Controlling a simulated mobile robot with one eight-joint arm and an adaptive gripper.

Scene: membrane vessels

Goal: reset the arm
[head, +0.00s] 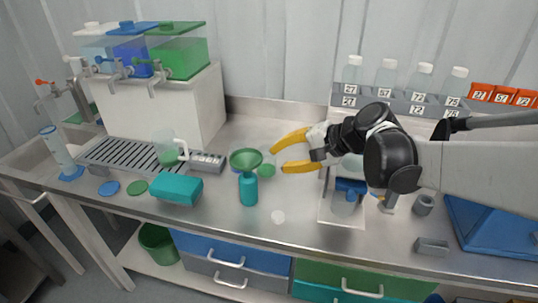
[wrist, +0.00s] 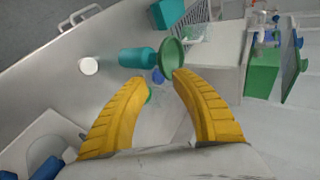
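My gripper (head: 284,153) has two yellow fingers. It is open with nothing between the fingertips, held above the counter right of the teal bottle (head: 248,190) with a green funnel (head: 246,160) in its mouth. In the wrist view my gripper (wrist: 154,78) shows both fingers spread. The teal bottle (wrist: 136,57) and green funnel (wrist: 172,54) lie beyond the fingertips there, apart from them. My arm reaches in from the right and hides part of the counter and a device behind it.
Near the bottle are a teal box (head: 176,189), a white cap (head: 278,217) and a green lid (head: 266,171). A clear jug (head: 166,150) stands on the drain grate (head: 125,155). Bottles stand on a numbered rack (head: 398,103) behind my arm. A blue tray (head: 490,228) is at right.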

